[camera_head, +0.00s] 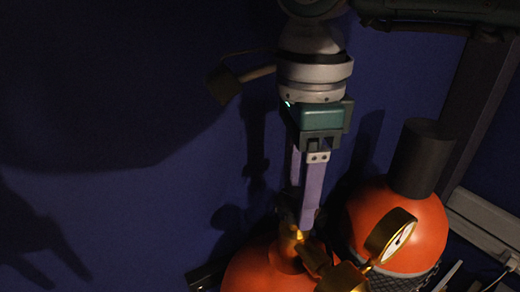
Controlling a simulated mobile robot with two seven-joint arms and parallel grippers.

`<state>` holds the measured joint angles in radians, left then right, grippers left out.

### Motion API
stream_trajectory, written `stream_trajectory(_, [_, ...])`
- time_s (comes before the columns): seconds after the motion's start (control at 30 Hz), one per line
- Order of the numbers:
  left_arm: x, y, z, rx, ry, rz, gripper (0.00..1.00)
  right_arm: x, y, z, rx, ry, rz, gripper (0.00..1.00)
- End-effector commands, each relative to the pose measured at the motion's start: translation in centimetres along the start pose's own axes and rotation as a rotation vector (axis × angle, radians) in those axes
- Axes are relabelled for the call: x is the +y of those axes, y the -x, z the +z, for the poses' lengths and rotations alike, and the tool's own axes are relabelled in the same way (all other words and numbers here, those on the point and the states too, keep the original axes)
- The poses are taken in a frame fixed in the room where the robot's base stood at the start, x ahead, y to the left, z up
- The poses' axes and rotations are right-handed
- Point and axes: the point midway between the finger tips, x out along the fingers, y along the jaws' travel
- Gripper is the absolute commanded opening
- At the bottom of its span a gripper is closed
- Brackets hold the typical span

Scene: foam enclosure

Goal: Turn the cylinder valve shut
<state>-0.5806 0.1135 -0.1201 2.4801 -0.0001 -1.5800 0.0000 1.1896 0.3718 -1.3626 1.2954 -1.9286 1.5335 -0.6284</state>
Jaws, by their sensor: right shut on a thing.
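My right gripper (300,214) comes down from the top middle, its two pale purple fingers pointing down. It is shut on the top of the cylinder valve (293,248), a brass fitting on an orange gas cylinder (255,272) at the bottom edge. The fingers and the dim light hide most of the valve's handle, so I cannot tell how far it is turned. A brass pressure gauge (391,237) with a white dial sits to the right of the valve. My left gripper is out of view.
A second orange cylinder (420,225) with a dark cap (421,158) stands close on the right. A dark post (475,100) and a pale rail (485,222) lie at the right edge. The dark blue wall (130,120) behind carries shadows; the left side looks clear.

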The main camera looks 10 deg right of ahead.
Motion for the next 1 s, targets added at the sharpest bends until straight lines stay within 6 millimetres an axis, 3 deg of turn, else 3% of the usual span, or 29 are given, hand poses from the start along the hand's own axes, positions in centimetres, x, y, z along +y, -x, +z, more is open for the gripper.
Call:
stream_trajectory(0.17, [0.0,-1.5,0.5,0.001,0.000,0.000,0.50,-0.1,-0.5,0.0,0.000,-0.069,-0.002,0.11])
stream_trajectory(0.4, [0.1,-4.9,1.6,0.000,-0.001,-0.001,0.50,0.0,-0.6,0.0,-0.001,-0.330,-0.002,0.11])
stream_trajectory(0.8, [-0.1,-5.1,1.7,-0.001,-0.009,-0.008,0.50,0.1,0.1,0.0,0.000,-0.406,0.002,0.11])
stream_trajectory(0.83, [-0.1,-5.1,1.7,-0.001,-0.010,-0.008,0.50,0.1,0.1,0.0,0.000,-0.405,0.002,0.68])
stream_trajectory(1.0, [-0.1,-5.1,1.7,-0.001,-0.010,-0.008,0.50,0.0,0.1,0.0,0.000,-0.404,0.001,0.87])
